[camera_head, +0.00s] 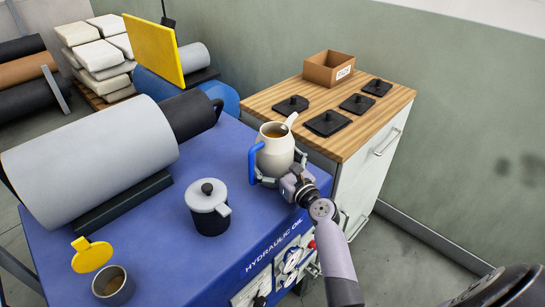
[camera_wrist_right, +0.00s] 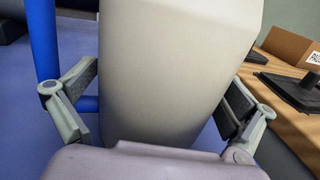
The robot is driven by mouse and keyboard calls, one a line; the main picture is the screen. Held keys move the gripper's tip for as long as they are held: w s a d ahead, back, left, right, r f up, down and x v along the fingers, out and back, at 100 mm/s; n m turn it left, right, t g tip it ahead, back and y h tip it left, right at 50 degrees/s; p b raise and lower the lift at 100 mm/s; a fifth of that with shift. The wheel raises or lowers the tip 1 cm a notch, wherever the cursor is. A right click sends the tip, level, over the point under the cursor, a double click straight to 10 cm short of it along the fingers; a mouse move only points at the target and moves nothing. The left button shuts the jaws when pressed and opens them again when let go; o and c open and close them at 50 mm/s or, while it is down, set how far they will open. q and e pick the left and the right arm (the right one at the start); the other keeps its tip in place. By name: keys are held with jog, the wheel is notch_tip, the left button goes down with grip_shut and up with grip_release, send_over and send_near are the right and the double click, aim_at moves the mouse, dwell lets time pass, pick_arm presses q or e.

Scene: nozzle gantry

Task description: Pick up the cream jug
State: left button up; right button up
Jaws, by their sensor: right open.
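The cream jug (camera_head: 275,153) stands upright on the blue hydraulic unit top, near its right edge. It has a blue handle (camera_head: 253,162) on its left, a spout at the upper right and brownish liquid inside. My right gripper (camera_head: 276,180) is at the jug's lower body. In the right wrist view the jug's pale body (camera_wrist_right: 170,75) fills the middle, between the two open fingers (camera_wrist_right: 165,105). The left finger is near the blue handle (camera_wrist_right: 45,45). Whether either finger touches the jug I cannot tell. My left gripper is not in view.
A white-lidded dark pot (camera_head: 208,207), a grey cup (camera_head: 112,285) and a yellow disc-topped item (camera_head: 91,255) stand on the blue top (camera_head: 165,250). A large grey roller (camera_head: 90,160) lies behind. The wooden cabinet (camera_head: 360,130) at right holds black plates and an open box (camera_head: 328,69).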

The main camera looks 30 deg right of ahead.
jog(key=shift+c, duration=0.8)
jog(key=c, duration=1.6)
jog(key=shift+r, duration=0.25)
jog(key=shift+c, duration=0.2)
